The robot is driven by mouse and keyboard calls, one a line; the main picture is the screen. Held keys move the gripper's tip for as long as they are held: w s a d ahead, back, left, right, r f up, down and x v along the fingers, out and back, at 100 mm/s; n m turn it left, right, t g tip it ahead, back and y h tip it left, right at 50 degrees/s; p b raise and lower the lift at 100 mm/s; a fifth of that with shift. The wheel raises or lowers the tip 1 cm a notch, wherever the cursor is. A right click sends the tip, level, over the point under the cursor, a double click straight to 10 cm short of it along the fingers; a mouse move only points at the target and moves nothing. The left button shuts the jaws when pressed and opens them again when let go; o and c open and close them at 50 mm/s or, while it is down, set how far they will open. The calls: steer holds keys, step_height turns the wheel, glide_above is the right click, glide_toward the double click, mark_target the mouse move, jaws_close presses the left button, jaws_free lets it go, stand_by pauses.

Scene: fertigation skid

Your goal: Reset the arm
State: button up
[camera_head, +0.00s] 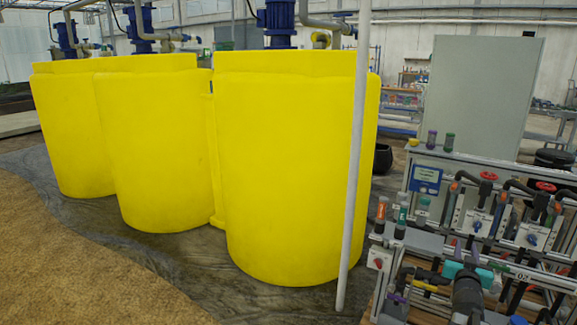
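No part of my arm can be made out in the head camera view, and my gripper is not in view. The fertigation skid (447,168) stands at the right, with red and blue valve handles, pipes and clear tubes on a metal frame. A dark cylindrical fitting with a teal part (468,290) sits low at its front, near the bottom edge. The skid runs out of the picture at the right.
Large yellow tanks (290,180) with blue motors (279,20) fill the left and middle. A thin grey pole (356,160) stands in front of the right tank. A grey cabinet (480,90) rises behind the skid. Bare brown floor (60,260) lies at the lower left.

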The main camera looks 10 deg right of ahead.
steer(key=w+a+f+n+y+p, duration=0.1)
steer(key=w+a+f+y+p, duration=0.2)
steer(key=a, duration=0.6)
steer(key=w+a+f+n+y+p, duration=0.1)
steer(key=w+a+f+y+p, duration=0.15)
steer(key=w+a+f, duration=0.5)
steer(key=s+a+f+n+g+y+p, duration=0.1)
steer(key=s+a+f+g+p, duration=0.2)
steer(key=a+f, duration=0.5)
steer(key=s+a+f+n+g+y+p, duration=0.1)
steer(key=s+a+f+p, duration=0.3)
steer(key=a, duration=0.7)
steer(key=s+a+f+n+g+y+p, duration=0.1)
steer(key=s+a+f+g, duration=0.3)
steer(key=s+a+f, duration=0.4)
steer(key=s+a+f+n+g+y+p, duration=0.1)
steer(key=s+a+f+g+p, duration=0.3)
steer(key=s, duration=0.7)
steer(key=s+a+g, duration=0.1)
steer(key=s+g, duration=0.2)
steer(key=s, duration=0.7)
steer(key=s+a+f+n+g+y+b, duration=0.1)
steer(key=s+g, duration=0.3)
steer(key=s, duration=0.6)
steer(key=shift+a+n+g+b, duration=0.3)
steer(key=shift+a, duration=0.45)
